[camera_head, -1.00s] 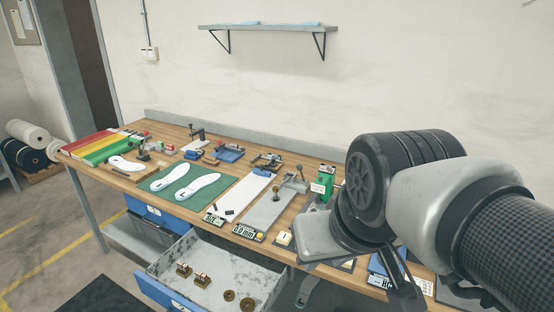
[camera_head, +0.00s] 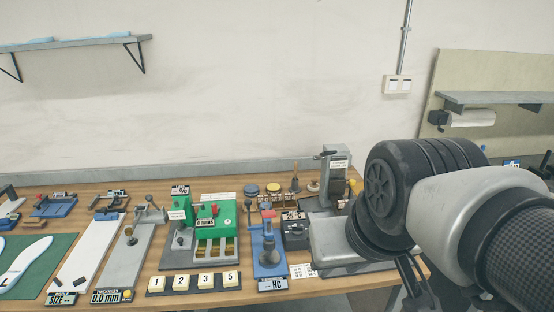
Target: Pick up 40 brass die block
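No brass die block marked 40 can be made out in the current head view. The open drawer holding small brass pieces is out of the picture now. Small brass-coloured pieces (camera_head: 216,247) show in the slots of a green machine (camera_head: 215,217) on the bench; no number on them is readable. My gripper (camera_head: 418,290) is at the lower right, beside the bench's front edge, partly hidden behind my wrist. Its dark fingers point down, and nothing is seen between them. I cannot tell how far apart they are.
The wooden bench (camera_head: 150,262) is crowded with tools. Numbered tiles (camera_head: 193,281) line its front edge. A blue press (camera_head: 268,250) and a grey machine (camera_head: 335,235) stand near my arm. A wall shelf (camera_head: 75,44) hangs at upper left.

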